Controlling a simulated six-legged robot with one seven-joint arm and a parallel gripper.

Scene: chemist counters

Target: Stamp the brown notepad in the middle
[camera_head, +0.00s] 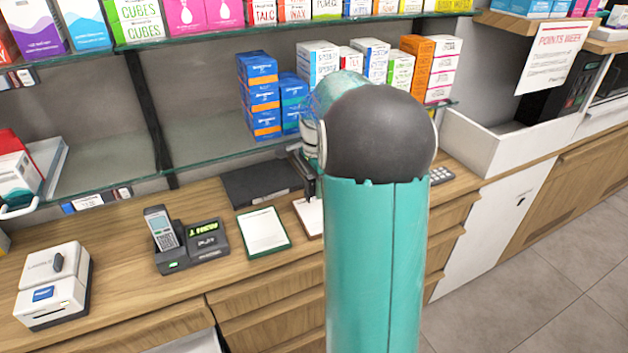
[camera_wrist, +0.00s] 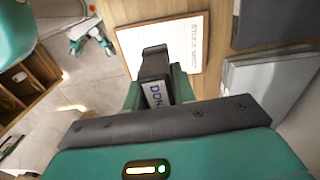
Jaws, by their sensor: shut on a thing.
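The brown notepad (camera_head: 308,216) lies on the wooden counter, mostly hidden behind my arm in the head view. In the wrist view its white page with a brown edge (camera_wrist: 190,42) lies just beyond my gripper (camera_wrist: 157,88). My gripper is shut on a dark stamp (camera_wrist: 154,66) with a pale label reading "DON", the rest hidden. The stamp overlaps the notepad's near left part in that view; I cannot tell whether it touches the page. In the head view, the dark gripper end (camera_head: 303,172) is above the notepad, partly hidden by my arm.
A green-edged notepad (camera_head: 264,232) lies to the left of the brown one. A dark flat case (camera_head: 258,184) lies behind them. A glass shelf (camera_head: 215,150) with boxes hangs above the counter's back.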

